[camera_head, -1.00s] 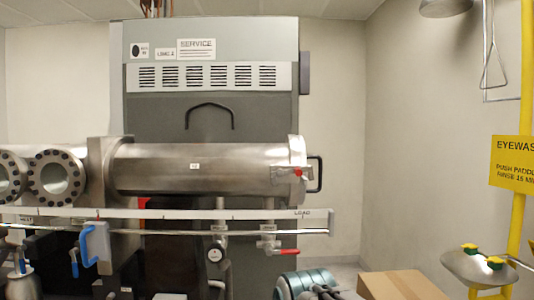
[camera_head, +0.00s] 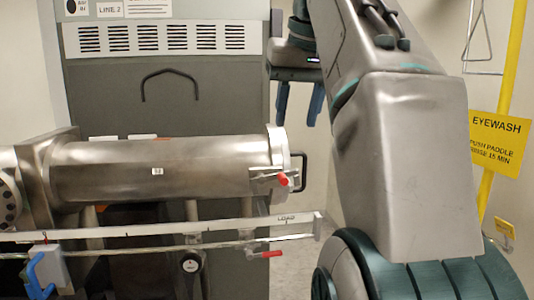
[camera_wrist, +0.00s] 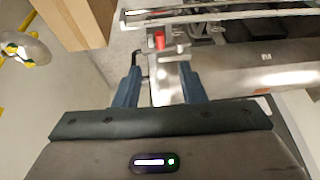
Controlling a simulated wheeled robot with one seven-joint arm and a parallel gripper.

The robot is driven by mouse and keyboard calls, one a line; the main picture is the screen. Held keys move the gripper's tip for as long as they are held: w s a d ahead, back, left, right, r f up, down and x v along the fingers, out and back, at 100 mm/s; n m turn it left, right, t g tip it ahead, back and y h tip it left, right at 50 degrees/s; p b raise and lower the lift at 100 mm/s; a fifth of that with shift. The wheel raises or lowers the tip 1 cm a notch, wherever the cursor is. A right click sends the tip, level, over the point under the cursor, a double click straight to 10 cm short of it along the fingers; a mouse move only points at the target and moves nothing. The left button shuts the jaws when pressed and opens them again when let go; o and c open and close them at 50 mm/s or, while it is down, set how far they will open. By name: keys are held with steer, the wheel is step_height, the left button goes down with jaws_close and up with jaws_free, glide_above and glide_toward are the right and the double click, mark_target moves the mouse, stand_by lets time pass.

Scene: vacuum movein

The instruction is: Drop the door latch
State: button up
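The door latch (camera_head: 283,179) is a small metal lever with a red tip on the end door of the steel cylinder (camera_head: 160,170). In the head view its red tip points to the right. In the wrist view the red tip (camera_wrist: 159,40) shows beyond my fingertips, with the black door handle beside it. The black door handle (camera_head: 303,172) stands out from the door's right side. My gripper (camera_head: 297,118) is above the door end, fingers pointing down, spread apart and empty. The fingers also show in the wrist view (camera_wrist: 160,75), apart from the latch.
A rail (camera_head: 170,230) runs below the cylinder, with a red-handled valve (camera_head: 266,254) under it. A yellow eyewash sign (camera_head: 499,143) and pole stand at the right. A cardboard box (camera_wrist: 75,20) is at the wrist view's upper left. My arm hides much of the right side.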

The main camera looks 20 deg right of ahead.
mark_target(284, 177)
steer(key=b+x, duration=0.3)
steer(key=x, duration=1)
steer(key=shift+w+d+r, duration=0.1)
jaws_close()
